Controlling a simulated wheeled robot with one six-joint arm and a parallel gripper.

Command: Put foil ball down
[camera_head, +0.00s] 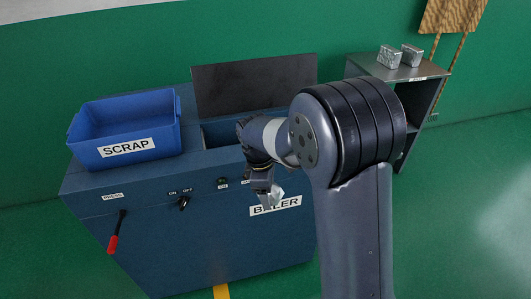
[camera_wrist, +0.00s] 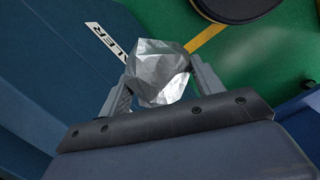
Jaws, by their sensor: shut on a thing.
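The foil ball (camera_wrist: 158,72) is a crumpled silver lump in the wrist view. My gripper (camera_wrist: 160,85) is shut on it, with one finger on each side. In the head view my gripper (camera_head: 265,198) hangs in front of the baler's front face, and a small part of the foil ball (camera_head: 277,194) shows at its tip. The rest of the ball is hidden there. The ball is held in the air, clear of any surface that I can see.
The blue baler (camera_head: 190,240) has its dark lid (camera_head: 250,83) raised. An empty-looking blue SCRAP bin (camera_head: 125,148) stands on its left top. A red-handled lever (camera_head: 113,243) sticks out in front. A grey shelf (camera_head: 430,71) at the right bears two foil blocks (camera_head: 389,57). Green floor (camera_head: 460,200) is clear.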

